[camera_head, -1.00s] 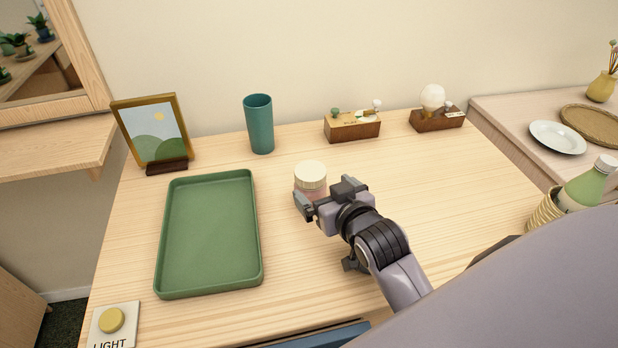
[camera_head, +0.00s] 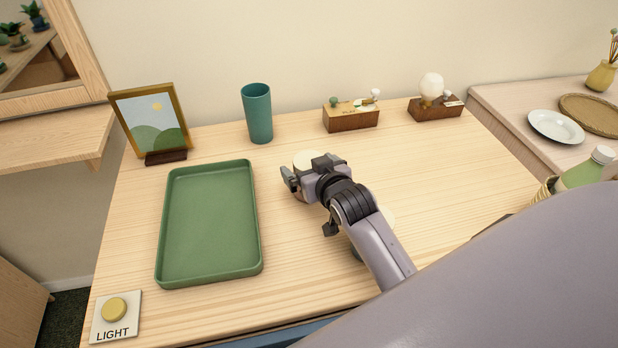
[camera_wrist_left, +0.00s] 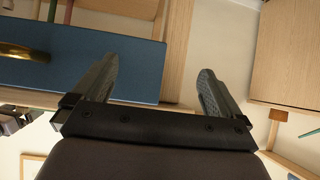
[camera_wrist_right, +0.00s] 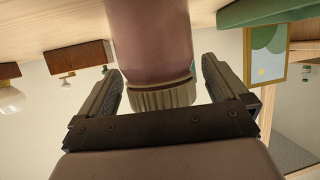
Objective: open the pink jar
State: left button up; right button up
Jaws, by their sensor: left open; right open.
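The pink jar (camera_wrist_right: 152,42) shows in the right wrist view with its ribbed cream lid (camera_wrist_right: 163,97) towards my right gripper (camera_wrist_right: 162,90). The gripper is open. Its two fingers stand on either side of the lid, with gaps between finger and lid. In the head view the right gripper (camera_head: 302,178) covers most of the jar, and only the top of the pale lid (camera_head: 308,158) shows behind it. My left gripper (camera_wrist_left: 158,88) is open and empty in the left wrist view, near a blue drawer front. It is not in the head view.
A green tray (camera_head: 250,270) lies left of the jar on the wooden table. A teal cup (camera_head: 258,115), a picture frame (camera_head: 116,95) and two wooden blocks (camera_head: 350,120) (camera_head: 436,112) stand along the back. A light switch (camera_head: 115,310) is front left.

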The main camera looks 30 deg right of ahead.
jog(key=c, duration=1.3)
jog(key=shift+o, duration=0.2)
notch_tip(320, 180, up, 20)
jog(key=o, duration=0.7)
jog(key=shift+c, duration=0.2)
jog(key=c, duration=0.9)
